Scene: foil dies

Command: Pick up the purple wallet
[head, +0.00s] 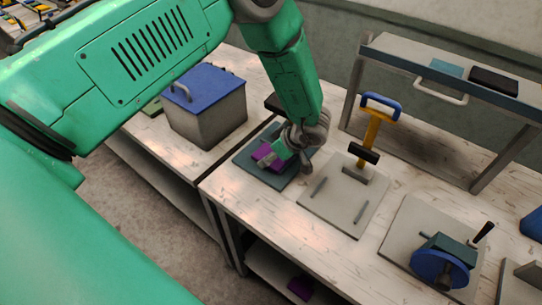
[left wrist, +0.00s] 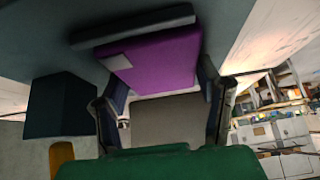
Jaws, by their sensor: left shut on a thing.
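The purple wallet (head: 264,151) is over a dark blue-grey mat (head: 246,164) on the bench in the head view. My left gripper (head: 276,160) comes down from above and is shut on the wallet, hiding part of it. In the left wrist view the wallet (left wrist: 165,60) sits between the two fingers (left wrist: 163,92), with a small greyish patch near one corner. I cannot tell whether it touches the mat. My right gripper is in neither view.
A grey box with a blue lid (head: 204,88) stands left of the mat. A board with a yellow, blue-handled press (head: 372,130) is close on the right. A blue-wheeled device (head: 440,265) and a raised shelf (head: 450,70) stand farther right. Another purple item (head: 300,287) lies below the bench.

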